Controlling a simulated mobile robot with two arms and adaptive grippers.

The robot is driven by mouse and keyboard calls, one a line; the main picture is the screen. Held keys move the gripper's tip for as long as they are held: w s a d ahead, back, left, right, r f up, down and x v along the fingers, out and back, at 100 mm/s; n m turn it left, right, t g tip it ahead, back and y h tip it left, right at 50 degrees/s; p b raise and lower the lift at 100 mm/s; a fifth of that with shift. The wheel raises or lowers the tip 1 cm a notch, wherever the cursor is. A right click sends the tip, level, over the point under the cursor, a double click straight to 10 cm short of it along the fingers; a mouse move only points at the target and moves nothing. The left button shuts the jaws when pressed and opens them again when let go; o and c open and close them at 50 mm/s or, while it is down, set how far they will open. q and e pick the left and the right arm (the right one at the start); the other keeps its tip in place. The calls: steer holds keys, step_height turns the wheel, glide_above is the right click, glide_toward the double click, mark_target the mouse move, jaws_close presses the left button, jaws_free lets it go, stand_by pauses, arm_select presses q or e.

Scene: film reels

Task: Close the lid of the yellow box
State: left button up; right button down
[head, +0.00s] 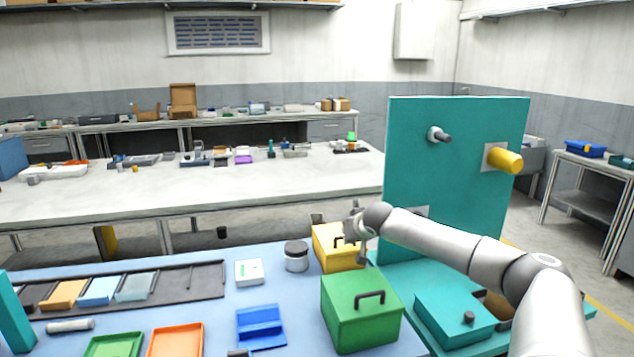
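The yellow box (331,262) stands on the blue mat behind the green box. Its yellow top, with a dark handle, looks down or nearly down. The far right part is hidden by my gripper, so I cannot tell whether the lid is fully shut. My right arm reaches in from the right, and its gripper (357,240) is at the right side of the yellow box, over or touching its top edge. The gripper is small and dark here, and its finger opening is unclear. My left gripper is not in view.
A green box (349,311) with a black handle stands just in front. A tall teal panel (440,150) and a teal box (455,317) are to the right. A dark-lidded jar (296,262) and a white box (249,278) stand left. Trays lie at front left.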

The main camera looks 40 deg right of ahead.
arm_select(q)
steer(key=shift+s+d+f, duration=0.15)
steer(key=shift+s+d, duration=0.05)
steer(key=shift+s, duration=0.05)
arm_select(e)
steer(key=shift+s+f, duration=0.15)
steer(key=shift+f, duration=0.45)
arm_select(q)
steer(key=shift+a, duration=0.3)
arm_select(e)
steer(key=v, duration=1.2)
steer(key=shift+f, duration=0.1)
